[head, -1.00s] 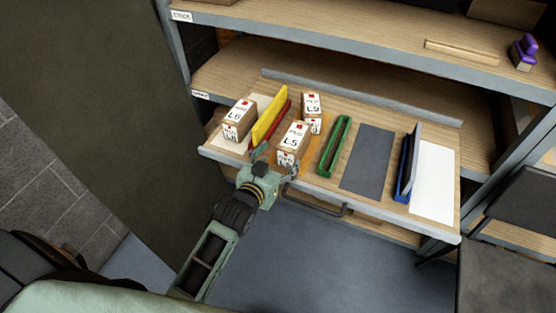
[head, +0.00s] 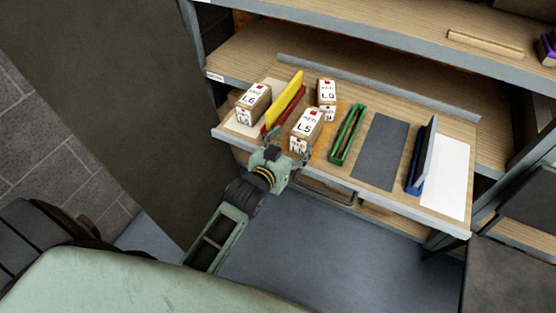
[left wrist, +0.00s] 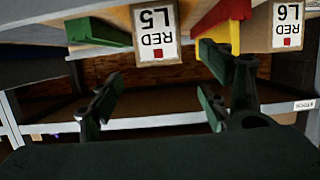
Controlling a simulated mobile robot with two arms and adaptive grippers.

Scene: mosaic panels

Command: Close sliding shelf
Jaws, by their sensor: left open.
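The sliding shelf (head: 345,178) is a wooden tray with a grey rim, pulled out from the shelving unit. A dark bar handle (head: 325,191) hangs on its front. My left gripper (head: 286,143) is open at the shelf's front edge, left of the handle and close to the box L5 (head: 306,126). I cannot tell whether it touches either. In the left wrist view the labels are upside down; the open fingers (left wrist: 157,105) are apart with nothing between them, and the box L5 (left wrist: 157,35) shows beyond. My right gripper is not in view.
On the shelf are the box L6 (head: 252,102), another box (head: 327,93), a yellow panel (head: 286,98), a green frame (head: 347,134), a grey mat (head: 380,150) and a blue holder (head: 416,176). A dark chair (head: 512,272) stands at right. Floor (head: 320,245) before the shelf is clear.

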